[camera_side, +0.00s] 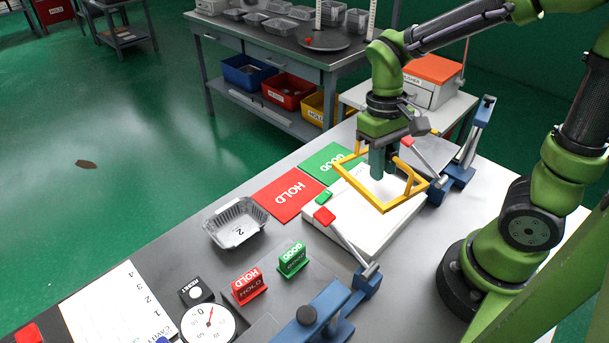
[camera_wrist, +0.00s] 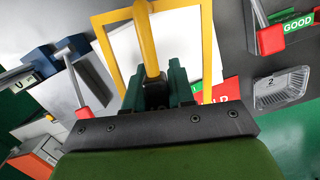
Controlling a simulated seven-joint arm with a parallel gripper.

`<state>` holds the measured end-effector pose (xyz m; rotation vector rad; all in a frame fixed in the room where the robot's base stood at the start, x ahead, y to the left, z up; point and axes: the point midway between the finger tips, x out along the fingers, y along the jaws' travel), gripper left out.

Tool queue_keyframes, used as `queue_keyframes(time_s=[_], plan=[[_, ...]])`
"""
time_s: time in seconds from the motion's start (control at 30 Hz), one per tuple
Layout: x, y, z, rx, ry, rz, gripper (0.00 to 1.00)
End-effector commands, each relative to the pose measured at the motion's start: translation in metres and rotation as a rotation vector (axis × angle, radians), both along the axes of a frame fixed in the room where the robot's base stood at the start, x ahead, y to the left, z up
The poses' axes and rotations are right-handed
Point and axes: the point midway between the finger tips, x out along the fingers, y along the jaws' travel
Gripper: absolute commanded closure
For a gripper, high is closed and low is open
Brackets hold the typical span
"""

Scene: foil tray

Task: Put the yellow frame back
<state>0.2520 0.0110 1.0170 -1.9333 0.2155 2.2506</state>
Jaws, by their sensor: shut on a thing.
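The yellow frame (camera_side: 372,200) is a square outline with a raised handle. In the side view it hangs in my gripper (camera_side: 383,167), above a white flat block (camera_side: 375,232) on the bench. In the wrist view the frame's yellow bar (camera_wrist: 148,40) runs down between the fingers of my gripper (camera_wrist: 152,88), which are shut on it. The frame looks tilted in the side view. I cannot tell whether any part of it touches the white block. The fingertips are partly hidden behind the handle.
Red-tipped clamps (camera_side: 345,238) stand by the block's near side and far side. A foil tray (camera_side: 237,222) marked 2 lies to the left. Red HOLD (camera_side: 290,193) and green GOOD (camera_side: 327,162) mats lie behind it. HOLD (camera_side: 249,287) and GOOD (camera_side: 293,259) markers and a dial (camera_side: 208,325) stand in front.

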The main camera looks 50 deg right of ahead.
Motion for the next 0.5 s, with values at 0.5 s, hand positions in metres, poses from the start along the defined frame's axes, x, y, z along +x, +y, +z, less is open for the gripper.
queue_keyframes(time_s=[0.5], plan=[[-0.005,-0.001,-0.046,0.001,0.002,0.223,1.00]])
